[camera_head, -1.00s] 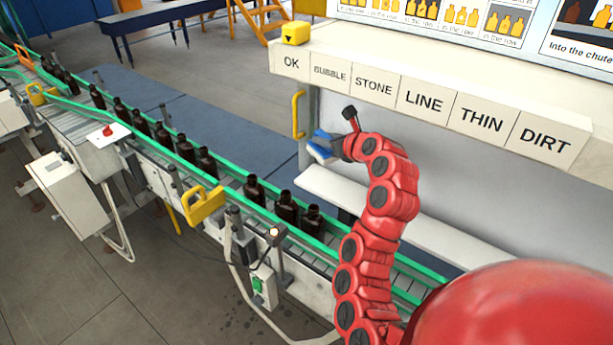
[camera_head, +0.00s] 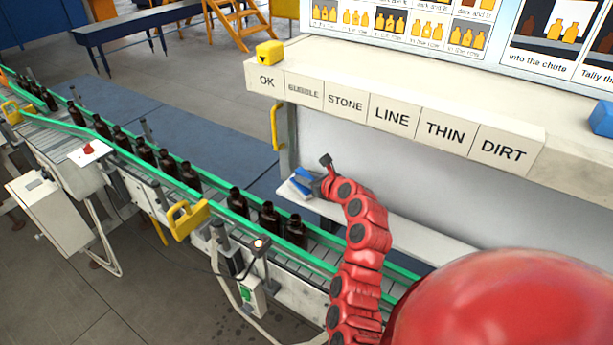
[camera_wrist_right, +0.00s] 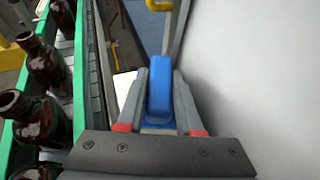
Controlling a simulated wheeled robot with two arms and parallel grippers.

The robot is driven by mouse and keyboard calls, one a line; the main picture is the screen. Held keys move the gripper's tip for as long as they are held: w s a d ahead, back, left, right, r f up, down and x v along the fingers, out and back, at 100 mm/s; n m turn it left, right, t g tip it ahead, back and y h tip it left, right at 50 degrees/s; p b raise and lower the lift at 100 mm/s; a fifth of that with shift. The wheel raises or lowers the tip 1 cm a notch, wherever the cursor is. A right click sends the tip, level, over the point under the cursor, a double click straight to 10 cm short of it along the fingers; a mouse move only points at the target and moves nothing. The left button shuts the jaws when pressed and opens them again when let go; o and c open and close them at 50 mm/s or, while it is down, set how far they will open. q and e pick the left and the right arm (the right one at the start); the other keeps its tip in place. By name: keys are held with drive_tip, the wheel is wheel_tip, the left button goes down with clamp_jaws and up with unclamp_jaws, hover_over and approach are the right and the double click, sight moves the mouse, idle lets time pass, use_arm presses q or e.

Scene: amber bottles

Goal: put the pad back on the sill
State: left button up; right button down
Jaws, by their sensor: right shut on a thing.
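The pad (camera_head: 302,181) is blue with a pale part. My right gripper (camera_head: 314,185) is shut on it at the left end of the sill. In the right wrist view the blue pad (camera_wrist_right: 160,90) sits between the two fingers of my right gripper (camera_wrist_right: 160,108). The sill (camera_head: 405,232) is a long white ledge along the foot of the grey panel; a bit of it (camera_wrist_right: 124,86) shows left of the pad in the wrist view. Whether the pad touches the sill I cannot tell. My left gripper is out of view.
A conveyor with green rails (camera_head: 215,196) carries several amber bottles (camera_head: 268,218) left of the sill. A shelf with labelled bins (camera_head: 392,117) overhangs it. A yellow handle (camera_head: 277,128) is on the panel's left edge. Another blue object (camera_head: 602,118) lies on the shelf top.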

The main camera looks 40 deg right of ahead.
drive_tip(key=c, duration=0.6)
unclamp_jaws()
drive_tip(key=shift+o, duration=0.2)
drive_tip(key=shift+r, duration=0.15)
drive_tip(key=shift+s+b, duration=0.3)
drive_tip(key=shift+s, duration=0.1)
drive_tip(key=b+v, duration=0.3)
drive_tip(key=v, duration=0.7)
drive_tip(key=shift+r, duration=0.1)
drive_tip(key=shift+s+r+b, duration=0.2)
drive_tip(key=shift+s+b, duration=0.1)
drive_tip(key=shift+s, duration=0.25)
